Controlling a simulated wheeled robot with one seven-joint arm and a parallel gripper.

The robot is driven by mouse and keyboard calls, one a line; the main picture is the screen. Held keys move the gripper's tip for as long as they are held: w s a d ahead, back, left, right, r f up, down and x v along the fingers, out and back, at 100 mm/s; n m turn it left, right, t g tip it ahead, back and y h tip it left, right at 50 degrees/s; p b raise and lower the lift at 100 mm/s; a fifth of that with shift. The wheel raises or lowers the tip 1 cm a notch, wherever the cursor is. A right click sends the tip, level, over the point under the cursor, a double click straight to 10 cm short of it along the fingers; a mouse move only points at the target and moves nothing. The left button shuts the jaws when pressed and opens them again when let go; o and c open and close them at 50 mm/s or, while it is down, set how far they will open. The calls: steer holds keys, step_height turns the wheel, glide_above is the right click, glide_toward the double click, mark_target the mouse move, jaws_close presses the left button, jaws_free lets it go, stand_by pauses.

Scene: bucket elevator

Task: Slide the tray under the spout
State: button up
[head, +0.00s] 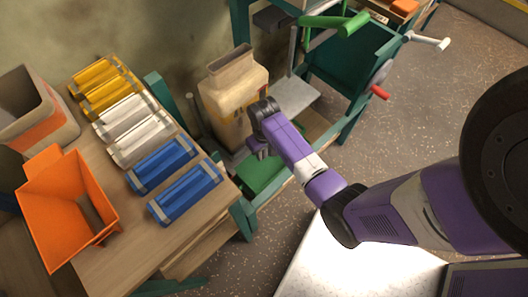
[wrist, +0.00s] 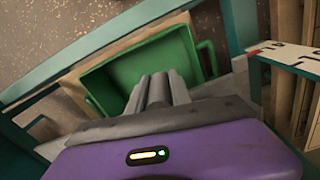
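The green tray (head: 262,173) is low between the teal frame rails, partly hidden by my arm. In the wrist view the tray (wrist: 118,70) is an open box with raised walls and a loop handle (wrist: 207,58) on its right side. My gripper (head: 260,148) is over the tray. In the wrist view its two fingers (wrist: 159,90) are side by side with no clear gap, overlapping the tray's near part and apart from the handle. Nothing shows between them. Whether they touch the tray is unclear. I cannot clearly make out the spout; a pale sloping plate (head: 292,96) lies behind my gripper.
A beige container (head: 230,100) stands just left of my gripper. Teal posts (head: 243,217) and rails border the tray. The wooden table (head: 118,225) at left holds yellow, white and blue troughs and an orange hopper (head: 62,205).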

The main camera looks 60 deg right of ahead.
jaws_close()
stand_by(0.4)
steer(key=shift+d, duration=0.15)
stand_by(0.6)
steer(key=s+d+b, duration=0.1)
steer(key=s+d, duration=0.3)
steer(key=d, duration=0.9)
steer(key=s+d+b, duration=0.2)
steer(key=s+d, duration=0.1)
steer(key=d, duration=1.1)
steer(key=shift+s, duration=0.35)
steer(key=shift+r, duration=0.1)
steer(key=o, duration=0.8)
jaws_free()
steer(key=shift+d, duration=0.1)
steer(key=shift+c, duration=0.2)
